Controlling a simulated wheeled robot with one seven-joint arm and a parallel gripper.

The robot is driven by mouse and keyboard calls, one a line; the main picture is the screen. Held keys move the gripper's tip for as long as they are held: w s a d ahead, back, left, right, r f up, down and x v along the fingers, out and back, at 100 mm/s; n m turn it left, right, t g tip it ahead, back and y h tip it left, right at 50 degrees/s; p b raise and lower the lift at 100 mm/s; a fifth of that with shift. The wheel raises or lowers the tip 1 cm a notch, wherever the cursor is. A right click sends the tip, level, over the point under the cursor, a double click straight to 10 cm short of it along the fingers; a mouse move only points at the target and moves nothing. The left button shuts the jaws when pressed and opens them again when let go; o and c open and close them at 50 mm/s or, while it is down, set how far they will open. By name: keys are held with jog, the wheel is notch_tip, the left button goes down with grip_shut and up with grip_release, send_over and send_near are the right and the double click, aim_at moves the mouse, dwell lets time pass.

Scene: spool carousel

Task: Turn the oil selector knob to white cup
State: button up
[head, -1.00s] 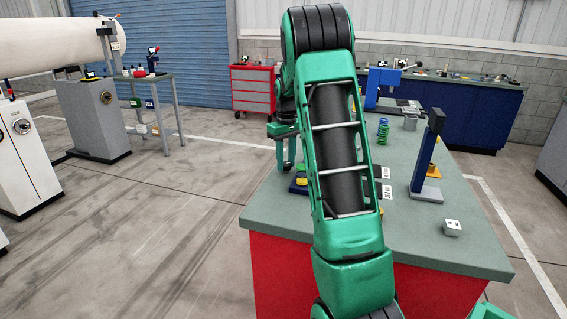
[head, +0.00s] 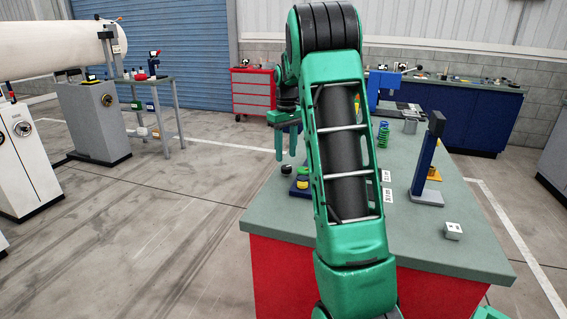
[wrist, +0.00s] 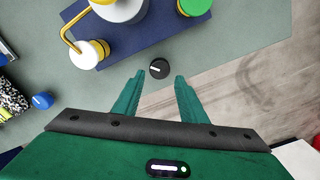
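The selector knob (wrist: 159,68) is a small round black knob with a white mark, on the grey-green bench top. In the wrist view its mark lies on the left side of its top, toward a white-topped cup with a yellow side (wrist: 88,54). A green-topped cup (wrist: 195,7) stands up and right of the knob. My gripper (wrist: 159,76) is open and empty, with the knob showing between and just beyond its fingertips. In the head view my gripper (head: 286,158) points down above the dark knob (head: 287,168), apparently clear of it.
A blue plate (wrist: 130,40) carries the cups and a grey-white vessel with a yellow pipe (wrist: 118,8). A blue knob (wrist: 42,100) lies at the wrist view's left.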

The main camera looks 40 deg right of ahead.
aim_at(286, 166)
notch_tip(286, 166, up, 6)
jog(key=shift+f, duration=0.1)
dwell(0.7)
